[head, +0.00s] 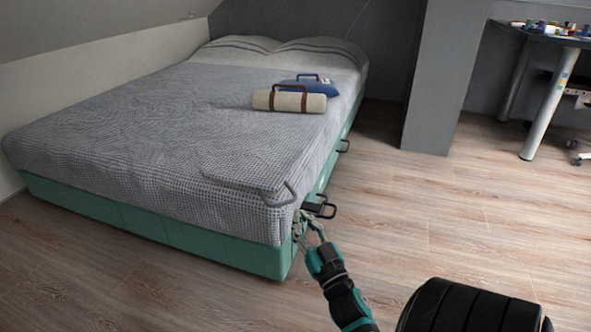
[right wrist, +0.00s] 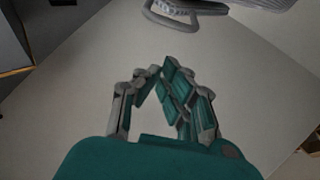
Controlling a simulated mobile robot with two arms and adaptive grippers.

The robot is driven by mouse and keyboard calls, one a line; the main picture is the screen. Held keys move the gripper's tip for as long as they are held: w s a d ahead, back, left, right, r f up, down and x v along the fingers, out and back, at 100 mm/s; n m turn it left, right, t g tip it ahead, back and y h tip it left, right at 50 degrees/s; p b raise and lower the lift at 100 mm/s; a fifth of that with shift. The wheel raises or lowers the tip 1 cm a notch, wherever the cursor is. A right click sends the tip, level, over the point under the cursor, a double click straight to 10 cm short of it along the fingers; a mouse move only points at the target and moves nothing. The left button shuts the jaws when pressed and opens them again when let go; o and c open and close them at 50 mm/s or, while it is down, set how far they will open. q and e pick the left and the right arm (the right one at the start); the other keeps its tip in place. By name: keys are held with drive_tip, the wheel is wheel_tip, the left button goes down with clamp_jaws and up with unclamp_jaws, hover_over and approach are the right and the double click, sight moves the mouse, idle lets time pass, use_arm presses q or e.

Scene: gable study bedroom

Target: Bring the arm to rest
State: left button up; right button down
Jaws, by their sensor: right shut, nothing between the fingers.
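My right gripper (head: 308,219) is at the near right corner of the bed (head: 170,130), beside its teal base (head: 270,262). It is shut and empty. In the right wrist view the shut fingers (right wrist: 160,75) show against a plain pale surface, with nothing between them. In the head view the gripper is close to a dark handle (head: 322,208) at the side of the bed. I cannot tell whether they touch. My left gripper is in neither view.
A cream roll with brown straps (head: 290,101) and a blue bundle (head: 312,86) lie on the bed. A grey pillar (head: 440,80) and a table (head: 545,32) with small pots stand at the back right. The wooden floor (head: 440,225) right of the bed is clear.

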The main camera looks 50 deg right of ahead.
drive_tip(key=shift+f+v, duration=0.15)
drive_tip(key=shift+v, duration=0.65)
drive_tip(key=shift+f+v, duration=0.15)
drive_tip(key=shift+v, duration=0.6)
drive_tip(key=shift+w, duration=0.15)
